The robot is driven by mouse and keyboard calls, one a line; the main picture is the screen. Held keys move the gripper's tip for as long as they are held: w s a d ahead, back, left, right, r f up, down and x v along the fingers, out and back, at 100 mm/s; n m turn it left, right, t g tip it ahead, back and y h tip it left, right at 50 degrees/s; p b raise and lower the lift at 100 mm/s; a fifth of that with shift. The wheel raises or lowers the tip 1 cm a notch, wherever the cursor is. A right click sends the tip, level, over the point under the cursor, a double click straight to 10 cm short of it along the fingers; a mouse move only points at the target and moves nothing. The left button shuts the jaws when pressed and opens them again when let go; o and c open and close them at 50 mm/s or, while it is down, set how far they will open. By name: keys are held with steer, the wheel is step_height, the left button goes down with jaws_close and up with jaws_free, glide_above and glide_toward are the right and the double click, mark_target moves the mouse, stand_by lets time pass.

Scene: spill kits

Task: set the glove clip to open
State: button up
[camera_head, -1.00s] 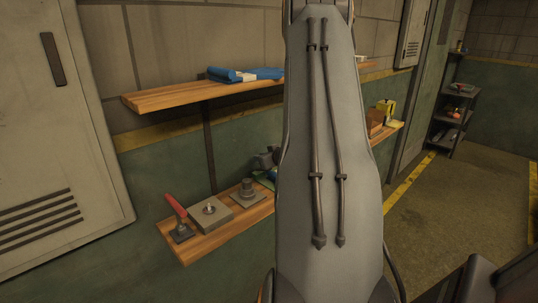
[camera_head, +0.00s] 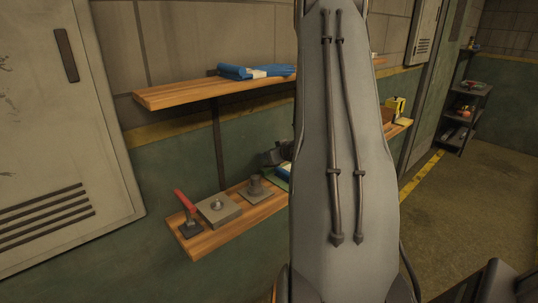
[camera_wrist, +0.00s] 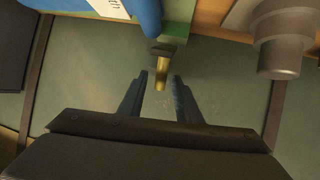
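In the wrist view a short brass lever or pin (camera_wrist: 165,78) with a dark collar sticks out from a green block (camera_wrist: 178,28), which looks like part of the glove clip. A blue object with a white label (camera_wrist: 147,14) lies beside it. My gripper (camera_wrist: 160,75) is open, with the brass piece in line between its fingertips; I cannot tell whether either finger touches it. In the head view a dark part of my gripper (camera_head: 275,156) shows over the lower shelf, by a small blue and green patch (camera_head: 285,174). My arm hides the rest.
The lower wooden shelf (camera_head: 207,240) holds a red-handled lever (camera_head: 187,203), a grey plate with a knob (camera_head: 218,208) and a grey round fitting (camera_head: 256,189), also at the wrist view's right (camera_wrist: 280,40). An upper shelf (camera_head: 180,93) overhangs, carrying blue rolls (camera_head: 250,72).

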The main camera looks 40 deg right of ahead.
steer(key=b+v, duration=0.1)
steer(key=v, duration=0.6)
steer(key=shift+s+b, duration=0.2)
steer(key=shift+b, duration=0.1)
steer(key=shift+r, duration=0.15)
